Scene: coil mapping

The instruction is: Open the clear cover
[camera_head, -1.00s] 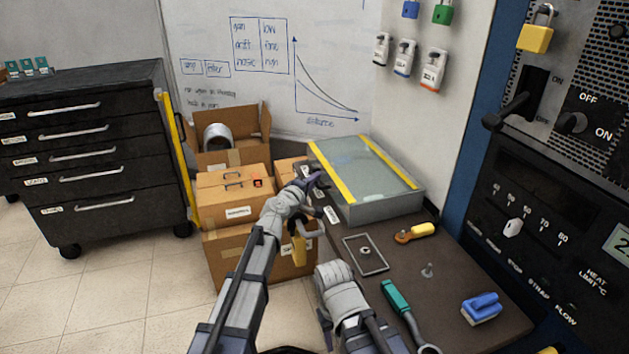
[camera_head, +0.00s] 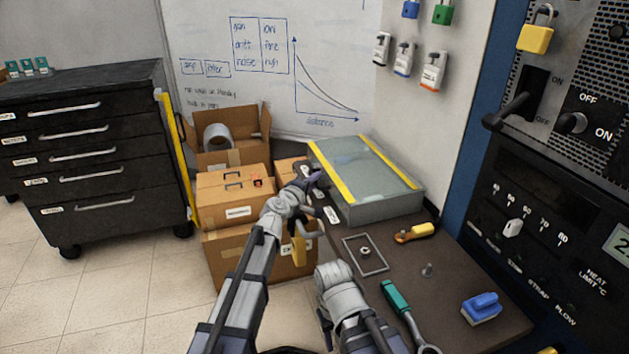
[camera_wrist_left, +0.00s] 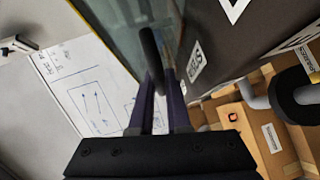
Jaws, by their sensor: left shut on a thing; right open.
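The clear cover (camera_head: 358,163) is a greenish see-through pane with yellow strips along two edges. It lies over the grey case (camera_head: 385,207) at the back of the dark bench and looks closed. My left gripper (camera_head: 316,180) is at the case's left side. In the left wrist view its fingers (camera_wrist_left: 160,100) are shut on a black bar-like handle (camera_wrist_left: 150,55) beside the pane. My right gripper (camera_head: 324,326) is low in the head view, mostly hidden by its own wrist; it is open, apart from the cover.
The bench holds a grey frame (camera_head: 364,256), an orange-and-yellow tool (camera_head: 416,232), a green-handled tool (camera_head: 396,296) and a blue block (camera_head: 482,308). Cardboard boxes (camera_head: 232,195) stand left of the bench. The dark control panel (camera_head: 545,190) is at the right.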

